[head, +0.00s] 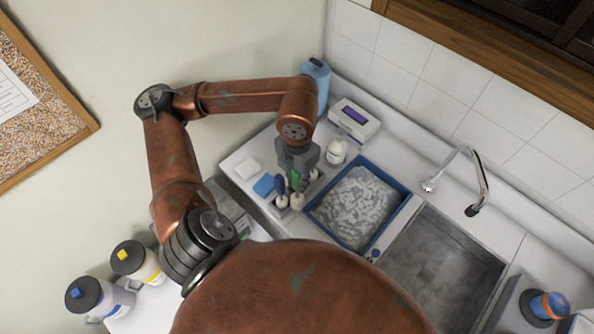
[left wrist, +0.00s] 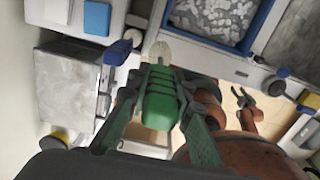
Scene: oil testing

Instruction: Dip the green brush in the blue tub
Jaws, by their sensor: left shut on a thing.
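My left gripper (head: 297,165) is shut on the green brush (head: 295,181), just left of the blue tub. In the left wrist view the green brush (left wrist: 160,98) sits between the fingers with its pale head pointing away. I cannot tell whether its head is clear of the brush holder below. The blue tub (head: 402,207) has a blue rim and is filled with whitish, lumpy contents; part of it shows in the left wrist view (left wrist: 256,27). My right gripper (left wrist: 244,99) appears only in the left wrist view, low and apart from the tub, with its fingers spread.
A blue bottle (head: 317,80) stands near the arm.

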